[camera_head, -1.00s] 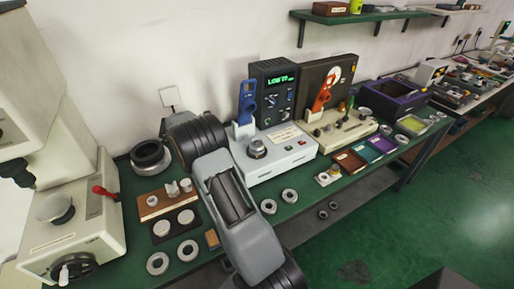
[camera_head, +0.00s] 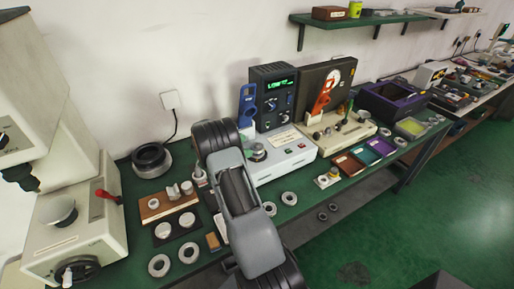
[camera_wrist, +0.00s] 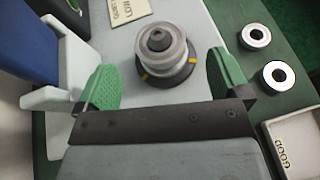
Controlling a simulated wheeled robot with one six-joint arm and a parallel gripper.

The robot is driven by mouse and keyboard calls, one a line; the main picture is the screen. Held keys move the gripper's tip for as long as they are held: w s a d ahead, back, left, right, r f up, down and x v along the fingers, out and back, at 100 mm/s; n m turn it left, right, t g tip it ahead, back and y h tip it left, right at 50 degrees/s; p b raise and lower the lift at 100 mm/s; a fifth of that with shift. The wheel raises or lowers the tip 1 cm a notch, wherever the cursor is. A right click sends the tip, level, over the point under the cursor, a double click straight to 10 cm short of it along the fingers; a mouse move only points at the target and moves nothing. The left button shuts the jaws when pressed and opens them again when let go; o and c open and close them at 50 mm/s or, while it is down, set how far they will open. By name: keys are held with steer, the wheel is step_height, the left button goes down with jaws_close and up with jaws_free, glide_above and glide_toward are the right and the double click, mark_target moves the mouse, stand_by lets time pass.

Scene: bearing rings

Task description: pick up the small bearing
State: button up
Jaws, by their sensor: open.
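In the wrist view, my gripper (camera_wrist: 162,76) is open, with its two green fingers apart. A metal ring seated on a spindle (camera_wrist: 162,52) lies between and slightly beyond the fingers; I cannot tell whether it is the small bearing. The spindle stands on the white tester (camera_head: 290,158). Two loose bearing rings (camera_wrist: 256,36) (camera_wrist: 278,75) lie on the green bench to the right in the wrist view. In the head view they show as rings (camera_head: 289,198) (camera_head: 269,209) right of my arm. My gripper is hidden behind my arm there.
A blue lever part (camera_wrist: 25,40) with a white holder stands close left of my gripper in the wrist view. A tray marked GOOD (camera_wrist: 295,145) is at lower right. More rings (camera_head: 159,265) and a wooden block (camera_head: 166,203) lie left of my arm.

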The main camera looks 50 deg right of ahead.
mark_target(254, 146)
steer(key=p+x, duration=0.1)
steer(key=x, duration=0.3)
steer(key=shift+s+d+f, duration=0.15)
steer(key=shift+d, duration=0.15)
steer(key=c, duration=1.1)
